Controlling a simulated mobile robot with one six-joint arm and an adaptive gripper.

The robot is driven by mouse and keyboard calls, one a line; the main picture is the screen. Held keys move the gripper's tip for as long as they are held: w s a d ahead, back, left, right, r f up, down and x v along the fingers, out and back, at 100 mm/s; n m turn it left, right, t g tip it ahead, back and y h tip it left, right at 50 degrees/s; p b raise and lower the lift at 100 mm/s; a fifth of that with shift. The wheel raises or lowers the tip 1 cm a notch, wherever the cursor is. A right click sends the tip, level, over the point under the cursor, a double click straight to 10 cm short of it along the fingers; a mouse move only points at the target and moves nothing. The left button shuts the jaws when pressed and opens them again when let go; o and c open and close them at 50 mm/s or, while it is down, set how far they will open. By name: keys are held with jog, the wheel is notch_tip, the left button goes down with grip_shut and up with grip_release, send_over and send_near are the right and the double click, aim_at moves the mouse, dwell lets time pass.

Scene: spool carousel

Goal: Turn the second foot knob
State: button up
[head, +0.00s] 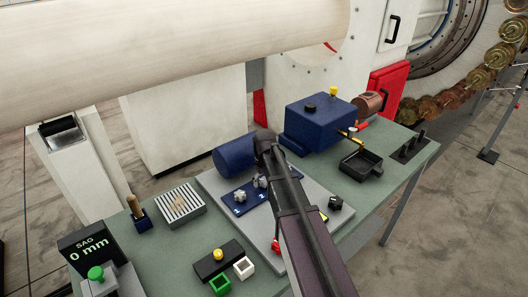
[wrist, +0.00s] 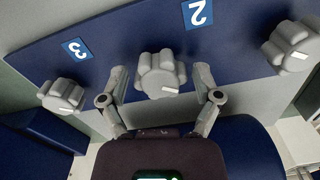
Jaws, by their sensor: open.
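A grey lobed knob (wrist: 158,78) sits on the blue panel (wrist: 120,22) in the middle of the wrist view. Its white pointer mark is at its lower right edge. A label reading 2 (wrist: 197,12) is up and to its right. My gripper (wrist: 161,73) is open, with one finger on each side of this knob; small gaps show, and contact cannot be told. Another knob (wrist: 61,95) is at the left, near a label reading 3 (wrist: 77,50). A third knob (wrist: 290,46) is at the right. In the head view my arm partly covers the panel (head: 228,196).
A blue cylinder (head: 236,157) and a blue box (head: 320,122) stand beside the panel on the green bench. A slotted block (head: 180,204), a black tray (head: 360,160) and a display reading 0 mm (head: 88,246) are around it. A large pale roll (head: 160,55) spans above.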

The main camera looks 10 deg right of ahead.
aim_at(264, 180)
jog(key=m, duration=0.5)
jog(key=shift+m, duration=0.4)
jog(key=m, duration=1.1)
jog(key=shift+m, duration=0.3)
jog(key=m, duration=0.5)
jog(key=shift+m, duration=0.4)
jog(key=shift+r, duration=0.25)
notch_tip(264, 180, up, 13)
jog(key=p, duration=1.4)
jog(key=shift+r, duration=0.15)
